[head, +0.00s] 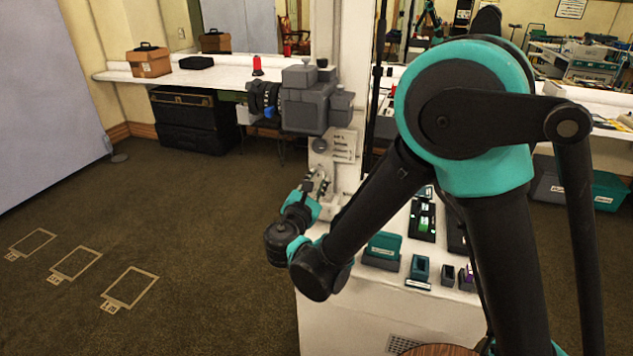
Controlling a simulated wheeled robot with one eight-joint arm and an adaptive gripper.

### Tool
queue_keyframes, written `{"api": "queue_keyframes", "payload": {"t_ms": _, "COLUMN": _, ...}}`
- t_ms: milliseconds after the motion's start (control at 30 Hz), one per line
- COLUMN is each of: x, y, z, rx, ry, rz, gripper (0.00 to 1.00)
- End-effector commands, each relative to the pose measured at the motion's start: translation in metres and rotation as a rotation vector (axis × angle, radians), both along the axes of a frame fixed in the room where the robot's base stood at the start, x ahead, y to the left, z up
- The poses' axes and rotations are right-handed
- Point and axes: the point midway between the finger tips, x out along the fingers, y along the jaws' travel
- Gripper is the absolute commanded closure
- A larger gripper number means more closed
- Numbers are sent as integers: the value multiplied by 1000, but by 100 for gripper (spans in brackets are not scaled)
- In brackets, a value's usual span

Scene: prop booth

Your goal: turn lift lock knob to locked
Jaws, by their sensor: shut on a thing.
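The label's text is too small to read.
A grey boxy camera (304,108) juts from the column above my gripper. The white counter (395,280) at right holds teal and dark containers (383,246). A black case (190,118) stands under the back shelf. Carpet at left is clear, with taped outlines (75,262).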

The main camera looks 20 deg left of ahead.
Motion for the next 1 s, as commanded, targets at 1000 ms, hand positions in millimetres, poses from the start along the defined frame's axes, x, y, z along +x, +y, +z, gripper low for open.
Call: {"api": "queue_keyframes", "payload": {"t_ms": 1000, "x": -1, "y": 0, "z": -1, "rx": 745, "ry": 85, "rz": 0, "gripper": 100}}
